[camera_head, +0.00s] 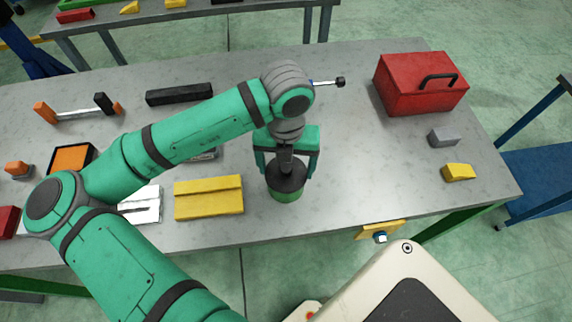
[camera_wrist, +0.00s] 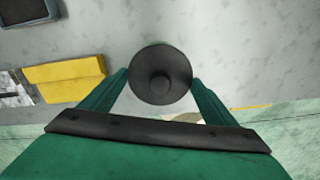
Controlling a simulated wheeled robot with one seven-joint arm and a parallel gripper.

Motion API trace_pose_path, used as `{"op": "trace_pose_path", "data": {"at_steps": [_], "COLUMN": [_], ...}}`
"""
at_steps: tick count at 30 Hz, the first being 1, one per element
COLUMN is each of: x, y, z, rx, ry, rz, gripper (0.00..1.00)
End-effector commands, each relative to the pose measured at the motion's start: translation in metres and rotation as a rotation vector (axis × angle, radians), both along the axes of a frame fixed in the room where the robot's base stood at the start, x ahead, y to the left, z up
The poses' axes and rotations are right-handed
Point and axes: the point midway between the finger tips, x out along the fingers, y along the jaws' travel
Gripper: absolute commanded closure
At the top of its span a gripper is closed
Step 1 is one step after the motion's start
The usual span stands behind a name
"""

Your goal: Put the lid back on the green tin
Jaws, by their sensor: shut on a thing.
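My gripper (camera_head: 287,178) points down over the near part of the grey workbench, with a green finger on each side of the lid. It is shut on the dark round lid (camera_head: 286,177), which has a raised knob in the middle. The lid also shows in the wrist view (camera_wrist: 160,88), seen from above between the fingers. The green tin (camera_head: 287,196) stands upright directly beneath the lid, mostly hidden by it. I cannot tell whether the lid touches the tin's rim or hovers just above it.
A yellow block (camera_head: 208,198) lies left of the tin. A red toolbox (camera_head: 420,84) stands at the back right, with a grey block (camera_head: 443,136) and a yellow block (camera_head: 458,172) nearer. The bench (camera_head: 350,160) right of the tin is clear.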

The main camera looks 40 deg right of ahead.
Motion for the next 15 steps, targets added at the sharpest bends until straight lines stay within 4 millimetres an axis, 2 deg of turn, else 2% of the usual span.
{"op": "trace_pose_path", "data": {"at_steps": [11, 12, 13, 15], "x": [0.0003, 0.0002, 0.0002, 0.0002], "y": [-0.0001, -0.0001, -0.0001, -0.0001], "z": [-0.0002, -0.0002, -0.0002, -0.0003], "rx": [-0.001, 0.0, 0.0, 0.0], "ry": [-0.001, 0.0, 0.0, 0.0], "rz": [0.0, 0.0, 0.0, 0.0], "gripper": [0.41, 0.09, 0.02, 0.0]}}
